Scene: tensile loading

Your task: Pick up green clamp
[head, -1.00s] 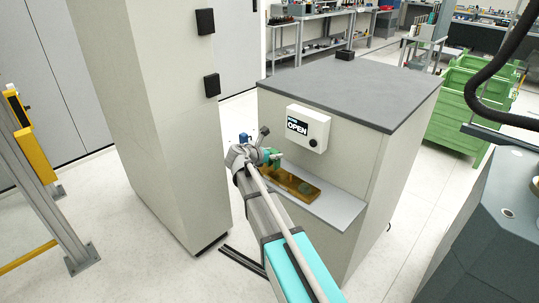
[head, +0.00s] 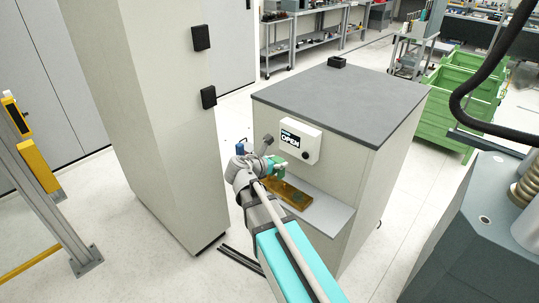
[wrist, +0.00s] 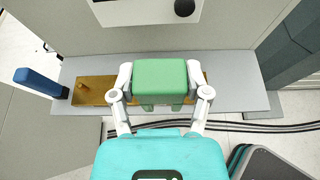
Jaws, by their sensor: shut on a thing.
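The green clamp (wrist: 160,78) is a block between the two white fingers of my gripper (wrist: 160,86) in the wrist view. The fingers touch it on its left and right sides, and my gripper is shut on it. In the head view the green clamp (head: 278,165) shows small at the end of my arm, and my gripper (head: 272,168) is partly hidden by my own wrist. In the wrist view the clamp covers the middle of a brown-gold plate (wrist: 92,88) on a grey shelf (wrist: 235,80); I cannot tell its height above the plate.
A cabinet with a dark top (head: 345,100) and a white box reading OPEN (head: 298,141) stand directly behind the shelf. A tall pale cabinet (head: 145,120) is close on the left. Green crates (head: 450,110) stand at the right. A blue handle (wrist: 38,82) is beside the plate.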

